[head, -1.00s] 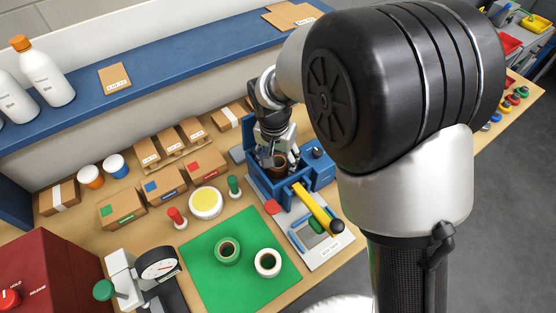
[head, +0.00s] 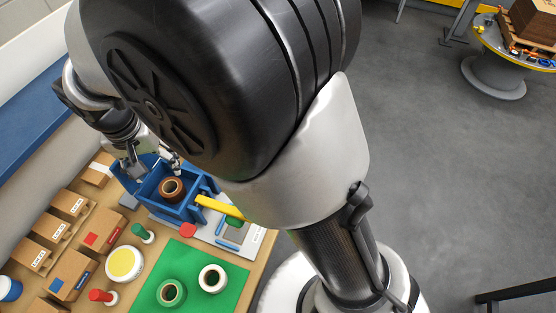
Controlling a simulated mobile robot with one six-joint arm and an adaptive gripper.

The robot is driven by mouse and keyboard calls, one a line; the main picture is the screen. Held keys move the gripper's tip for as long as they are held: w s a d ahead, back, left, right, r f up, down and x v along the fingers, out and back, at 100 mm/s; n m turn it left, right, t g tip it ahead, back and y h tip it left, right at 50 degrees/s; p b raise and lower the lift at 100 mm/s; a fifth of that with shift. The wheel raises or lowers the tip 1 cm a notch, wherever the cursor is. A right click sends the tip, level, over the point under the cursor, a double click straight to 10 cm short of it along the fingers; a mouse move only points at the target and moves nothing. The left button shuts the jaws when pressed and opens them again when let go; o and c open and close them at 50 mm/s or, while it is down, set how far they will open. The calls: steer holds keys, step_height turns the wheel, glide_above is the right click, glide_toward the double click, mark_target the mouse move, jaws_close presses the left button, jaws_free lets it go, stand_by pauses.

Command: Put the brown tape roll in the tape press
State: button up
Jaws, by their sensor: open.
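The brown tape roll (head: 172,189) lies inside the blue tape press (head: 187,212), its ring hole facing up. The press has a yellow lever (head: 219,207) reaching out to the right. My gripper (head: 155,169) is open at the press, just behind and above the roll, with its fingers apart from each other. Whether a finger still touches the roll cannot be told.
A green mat (head: 193,257) in front holds a green tape roll (head: 171,292) and a white tape roll (head: 212,278). Several cardboard boxes (head: 102,237), a yellow-topped disc (head: 124,263) and red and green stamps stand left of the press. The blue shelf (head: 30,125) is behind.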

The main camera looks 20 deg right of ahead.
steer(key=s+d+r+t, duration=0.1)
steer(key=s+d+r, duration=0.1)
steer(key=d+r, duration=0.4)
steer(key=s+d+r, duration=0.3)
steer(key=d+r, duration=0.1)
steer(key=d, duration=0.5)
steer(key=s+d+n+t, duration=0.1)
steer(key=s+d+t, duration=0.1)
steer(key=s+d, duration=0.9)
steer(key=s, duration=0.2)
steer(key=shift+s+d+r, duration=0.25)
steer(key=shift+s+r, duration=0.15)
